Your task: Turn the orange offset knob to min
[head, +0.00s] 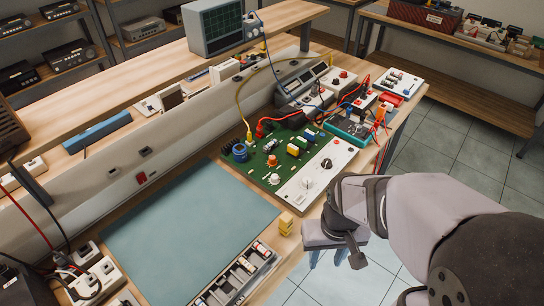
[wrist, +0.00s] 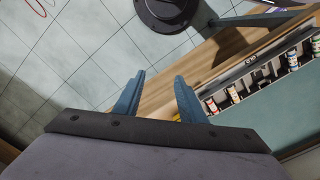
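The green circuit board (head: 256,172) lies on the workbench, with a white panel (head: 318,176) along its right side. A small orange knob (head: 272,160) stands on the board, near a pale orange-white knob (head: 274,179). The panel carries a white knob (head: 307,183) and a black knob (head: 327,163). Labels are too small to read, so I cannot tell which knob is offset or where min lies. My gripper (head: 336,260) is open and empty, beyond the bench's front edge over the floor. Its two blue fingers also show apart in the wrist view (wrist: 158,92). The wrist view shows no knob.
A teal mat (head: 190,232) covers the bench left of the board. A yellow block (head: 286,222) stands near the front edge, beside a tray of small parts (head: 238,280). Cables, meters and boxes crowd the bench behind the board. A dark round base (wrist: 166,12) stands on the tiled floor.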

